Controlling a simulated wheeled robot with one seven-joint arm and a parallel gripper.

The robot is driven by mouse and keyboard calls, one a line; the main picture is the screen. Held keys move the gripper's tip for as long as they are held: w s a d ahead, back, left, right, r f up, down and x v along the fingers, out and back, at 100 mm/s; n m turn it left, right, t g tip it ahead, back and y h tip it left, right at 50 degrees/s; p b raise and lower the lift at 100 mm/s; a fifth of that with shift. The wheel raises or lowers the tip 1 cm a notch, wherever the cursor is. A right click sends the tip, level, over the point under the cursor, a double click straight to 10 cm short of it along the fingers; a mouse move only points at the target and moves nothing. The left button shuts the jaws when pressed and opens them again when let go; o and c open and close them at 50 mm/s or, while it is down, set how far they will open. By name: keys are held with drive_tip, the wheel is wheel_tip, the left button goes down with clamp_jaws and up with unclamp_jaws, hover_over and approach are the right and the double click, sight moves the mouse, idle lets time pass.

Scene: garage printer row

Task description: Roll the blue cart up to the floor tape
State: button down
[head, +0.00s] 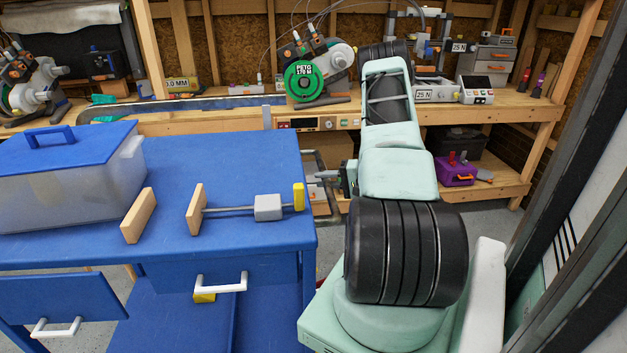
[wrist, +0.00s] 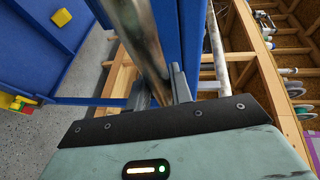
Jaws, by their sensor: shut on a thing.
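The blue cart (head: 255,160) stands at the left of the head view, with a flat blue top, drawers with white pulls and a lower shelf. Its metal handle bar (head: 318,200) is on its right side. My gripper (head: 338,178) is at this handle, partly hidden by my arm. In the wrist view my gripper (wrist: 160,92) is shut on the thick metal bar (wrist: 146,32), close beside the cart's blue post (wrist: 194,40). I cannot make out the floor tape in either view.
On the cart top are a lidded bin (head: 70,180), wooden blocks (head: 138,215) and a rod with a grey block (head: 268,208). A wooden workbench (head: 390,112) with printers and spools runs behind. A dark upright frame (head: 560,130) stands at right. Grey floor (wrist: 60,132) shows.

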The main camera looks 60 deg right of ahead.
drive_tip(key=shift+s+d, duration=0.15)
drive_tip(key=c, duration=1.3)
unclamp_jaws()
drive_tip(key=shift+o, duration=0.2)
drive_tip(key=b+v, duration=0.2)
drive_tip(key=v, duration=1.5)
drive_tip(key=shift+s, duration=0.2)
